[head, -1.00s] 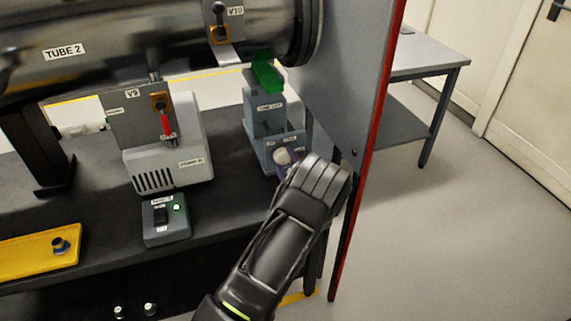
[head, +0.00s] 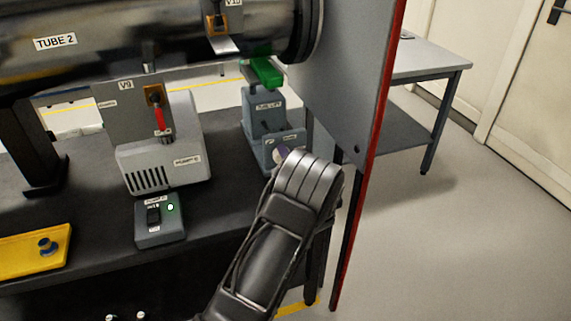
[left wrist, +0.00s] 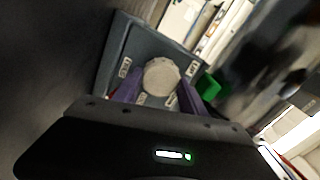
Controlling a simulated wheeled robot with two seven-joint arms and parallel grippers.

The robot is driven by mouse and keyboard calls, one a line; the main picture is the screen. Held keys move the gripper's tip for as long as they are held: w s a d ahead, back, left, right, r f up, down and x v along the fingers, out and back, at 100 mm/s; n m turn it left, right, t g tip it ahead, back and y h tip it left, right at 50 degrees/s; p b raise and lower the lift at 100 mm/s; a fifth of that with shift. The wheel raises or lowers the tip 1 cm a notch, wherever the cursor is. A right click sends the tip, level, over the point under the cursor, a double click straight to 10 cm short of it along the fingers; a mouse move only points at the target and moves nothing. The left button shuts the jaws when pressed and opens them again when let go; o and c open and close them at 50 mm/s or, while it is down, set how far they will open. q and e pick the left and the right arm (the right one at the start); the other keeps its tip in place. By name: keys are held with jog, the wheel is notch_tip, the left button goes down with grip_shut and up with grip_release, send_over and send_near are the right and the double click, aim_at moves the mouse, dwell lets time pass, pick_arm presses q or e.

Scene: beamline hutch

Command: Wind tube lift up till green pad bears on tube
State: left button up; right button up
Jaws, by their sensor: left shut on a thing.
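The tube lift (head: 262,112) is a blue-grey block on the dark bench, with a green pad (head: 267,74) on top. The pad sits just under the right part of the metal tube (head: 130,42), labelled TUBE 2. I cannot tell whether pad and tube touch. My left gripper (head: 281,154) is at the front of the lift. In the left wrist view its purple fingers are shut on a round grey knob (left wrist: 161,76), one on each side. The green pad (left wrist: 209,87) shows there too. In the head view the wrist hides most of the knob. My right gripper is out of view.
A grey pump (head: 165,155) and a switch box (head: 160,220) with a green light stand left of the lift. A yellow tray (head: 25,255) lies at far left. A red-edged panel (head: 350,100) rises close on the right. Beyond it is a side table (head: 430,65) and open floor.

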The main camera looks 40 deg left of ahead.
pick_arm(q)
jog(key=n+b, duration=0.2)
jog(key=n, duration=0.2)
jog(key=shift+f+n+b, duration=0.15)
jog(key=shift+n+b, duration=0.15)
jog(key=shift+b, duration=0.05)
jog(key=n+b, duration=0.2)
jog(key=n, duration=0.1)
jog(key=shift+s+n, duration=0.1)
jog(key=shift+n, duration=0.3)
jog(key=n+b, duration=0.6)
jog(key=n, duration=0.1)
jog(key=shift+s+a, duration=0.1)
jog(key=n+b, duration=0.7)
jog(key=shift+s+f+b, duration=0.1)
jog(key=shift+f+b, duration=0.05)
jog(key=shift+b, duration=0.15)
jog(key=n+b, duration=0.8)
jog(key=shift+b, duration=0.35)
jog(key=shift+n+b, duration=1.15)
jog(key=shift+n, duration=0.25)
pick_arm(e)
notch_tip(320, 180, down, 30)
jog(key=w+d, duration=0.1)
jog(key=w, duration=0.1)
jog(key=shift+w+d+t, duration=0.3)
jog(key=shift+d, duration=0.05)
